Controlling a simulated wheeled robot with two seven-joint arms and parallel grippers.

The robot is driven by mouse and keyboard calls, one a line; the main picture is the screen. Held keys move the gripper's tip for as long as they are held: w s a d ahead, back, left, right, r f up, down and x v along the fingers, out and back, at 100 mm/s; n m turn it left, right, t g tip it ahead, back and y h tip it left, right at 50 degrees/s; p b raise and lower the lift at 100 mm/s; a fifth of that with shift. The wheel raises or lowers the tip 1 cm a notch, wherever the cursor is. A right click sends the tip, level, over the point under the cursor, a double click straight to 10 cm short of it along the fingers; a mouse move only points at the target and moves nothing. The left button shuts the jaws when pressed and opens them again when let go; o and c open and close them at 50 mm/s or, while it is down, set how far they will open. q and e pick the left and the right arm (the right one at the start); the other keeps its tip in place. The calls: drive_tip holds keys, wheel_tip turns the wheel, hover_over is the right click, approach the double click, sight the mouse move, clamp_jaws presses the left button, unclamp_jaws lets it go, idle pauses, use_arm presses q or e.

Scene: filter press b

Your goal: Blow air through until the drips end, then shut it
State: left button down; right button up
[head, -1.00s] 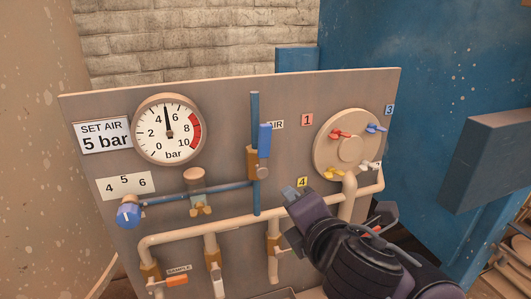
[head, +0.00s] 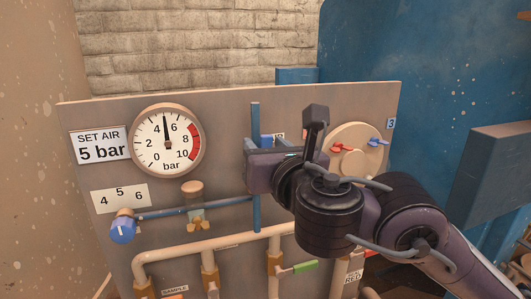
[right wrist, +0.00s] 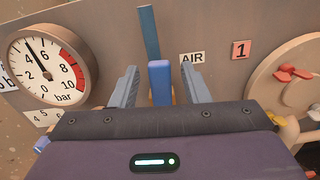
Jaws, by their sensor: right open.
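The blue air valve lever (right wrist: 160,82) stands upright, in line with the vertical blue pipe (right wrist: 149,32), left of the AIR label (right wrist: 192,58). My right gripper (right wrist: 160,86) is open, with one finger on each side of the lever; I cannot tell whether either touches it. In the head view the right gripper (head: 256,152) covers most of the lever, and its blue top (head: 266,140) shows above. The pressure gauge (head: 168,141) reads about 5 bar. The SET AIR 5 bar sign (head: 101,145) is beside it. No drips can be made out. My left gripper is out of view.
A blue knob (head: 122,230) sits at the panel's left. A cream pipe (head: 215,238) with several drop valves runs below, one with a green handle (head: 305,267). A round plate with coloured handles (head: 352,145) is behind my right arm. A blue box (head: 490,175) stands right.

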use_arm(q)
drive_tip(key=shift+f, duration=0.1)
use_arm(e)
drive_tip(key=shift+w+a+r, duration=0.1)
drive_tip(key=shift+w, duration=0.35)
clamp_jaws()
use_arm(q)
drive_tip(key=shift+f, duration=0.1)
